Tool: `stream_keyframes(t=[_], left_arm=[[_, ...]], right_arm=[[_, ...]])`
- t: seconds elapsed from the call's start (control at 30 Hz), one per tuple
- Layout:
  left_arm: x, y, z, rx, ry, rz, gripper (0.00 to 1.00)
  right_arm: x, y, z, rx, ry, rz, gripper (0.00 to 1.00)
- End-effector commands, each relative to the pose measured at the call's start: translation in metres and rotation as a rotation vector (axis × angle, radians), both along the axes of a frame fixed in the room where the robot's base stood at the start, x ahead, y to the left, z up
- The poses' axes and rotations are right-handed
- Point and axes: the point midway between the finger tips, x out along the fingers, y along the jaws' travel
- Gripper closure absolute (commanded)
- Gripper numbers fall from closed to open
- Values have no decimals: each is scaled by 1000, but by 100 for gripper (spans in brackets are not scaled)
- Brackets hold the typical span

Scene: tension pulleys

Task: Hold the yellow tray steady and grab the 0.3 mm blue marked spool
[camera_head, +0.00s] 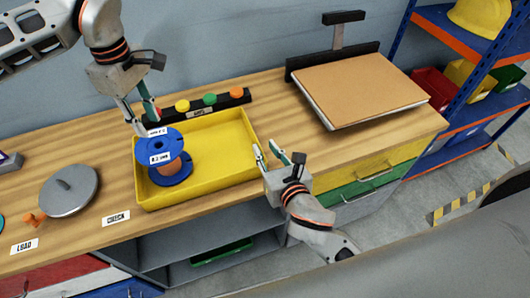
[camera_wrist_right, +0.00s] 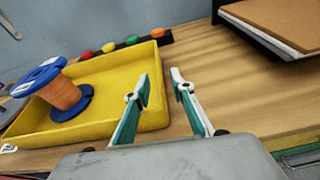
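The yellow tray (camera_head: 215,193) lies on the wooden bench. A blue spool (camera_head: 172,179) wound with copper-coloured wire stands in the tray's left part; its label appears to read 0.3 mm. It also shows in the right wrist view (camera_wrist_right: 62,94). My left gripper (camera_head: 146,122) points down just behind the spool's upper flange, fingers apart; whether it touches the flange I cannot tell. My right gripper (camera_head: 268,156) is open at the tray's right wall, with its left finger overlapping the wall in the right wrist view (camera_wrist_right: 161,84). Contact there is unclear.
A black strip with coloured buttons (camera_head: 210,101) lies behind the tray. A grey round lid (camera_head: 69,191) and a CHECK label (camera_head: 116,218) are to the left. A brown board (camera_head: 360,88) sits at the right. Bare bench (camera_head: 300,133) lies between tray and board.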

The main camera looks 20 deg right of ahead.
Motion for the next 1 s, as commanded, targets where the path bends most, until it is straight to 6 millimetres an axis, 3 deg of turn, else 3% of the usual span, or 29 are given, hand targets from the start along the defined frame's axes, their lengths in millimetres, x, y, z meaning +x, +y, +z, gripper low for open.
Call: stream_keyframes(t=[0.17, 0.7, 1.0], left_arm=[[0, 0, 0, 0, 0, 0, 72], [0, 0, 0, 0, 0, 0, 72], [0, 0, 0, 0, 0, 0, 72]], right_arm=[[3, 6, -8, -51, 9, 17, 76], [66, 11, -28, -52, 10, 16, 76], [71, 11, -29, -51, 11, 16, 76]])
